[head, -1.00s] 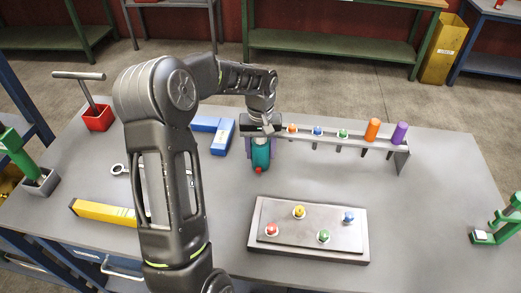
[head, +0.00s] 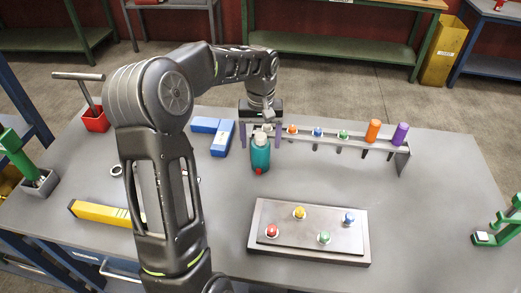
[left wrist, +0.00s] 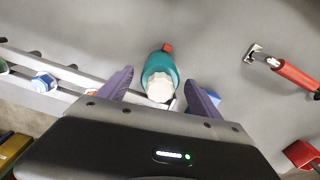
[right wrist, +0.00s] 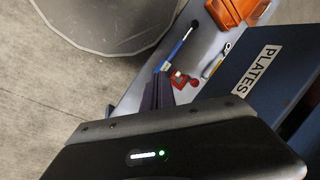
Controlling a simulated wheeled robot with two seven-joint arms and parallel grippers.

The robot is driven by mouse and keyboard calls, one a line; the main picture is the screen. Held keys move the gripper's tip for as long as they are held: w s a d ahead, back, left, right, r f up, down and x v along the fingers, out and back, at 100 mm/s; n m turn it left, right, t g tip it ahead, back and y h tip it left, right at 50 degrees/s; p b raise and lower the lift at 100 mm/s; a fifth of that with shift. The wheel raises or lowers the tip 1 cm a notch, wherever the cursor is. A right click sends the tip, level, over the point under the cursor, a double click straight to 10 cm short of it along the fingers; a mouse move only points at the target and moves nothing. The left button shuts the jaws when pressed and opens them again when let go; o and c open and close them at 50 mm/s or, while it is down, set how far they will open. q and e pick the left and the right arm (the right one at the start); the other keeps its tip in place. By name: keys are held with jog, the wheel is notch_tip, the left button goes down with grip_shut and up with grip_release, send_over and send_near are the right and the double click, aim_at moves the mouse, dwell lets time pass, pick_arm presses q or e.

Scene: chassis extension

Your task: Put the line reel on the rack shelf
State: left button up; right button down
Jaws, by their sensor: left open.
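The line reel (head: 260,155) is teal with a pale cap and a red tip. It is upright at the left end of the grey rack shelf (head: 360,144); I cannot tell whether it rests on the shelf or just in front. The left wrist view shows the reel (left wrist: 160,70) between and beyond the purple fingertips, with a gap on both sides. My left gripper (head: 261,134) is open and empty, above the reel. My right gripper (right wrist: 158,92) shows only in the right wrist view, with its fingers together and nothing visible between them.
The rack holds several colored tools, including orange (head: 373,131) and purple (head: 400,134) handles. A board with colored knobs (head: 310,251) lies in front. Blue blocks (head: 221,138) lie left of the reel. A yellow bar (head: 98,213) lies front left. The table's right side is mostly clear.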

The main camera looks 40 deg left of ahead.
pick_arm(q)
notch_tip(320, 180, up, 7)
jog(key=shift+r, duration=0.1)
jog(key=shift+c, duration=0.4)
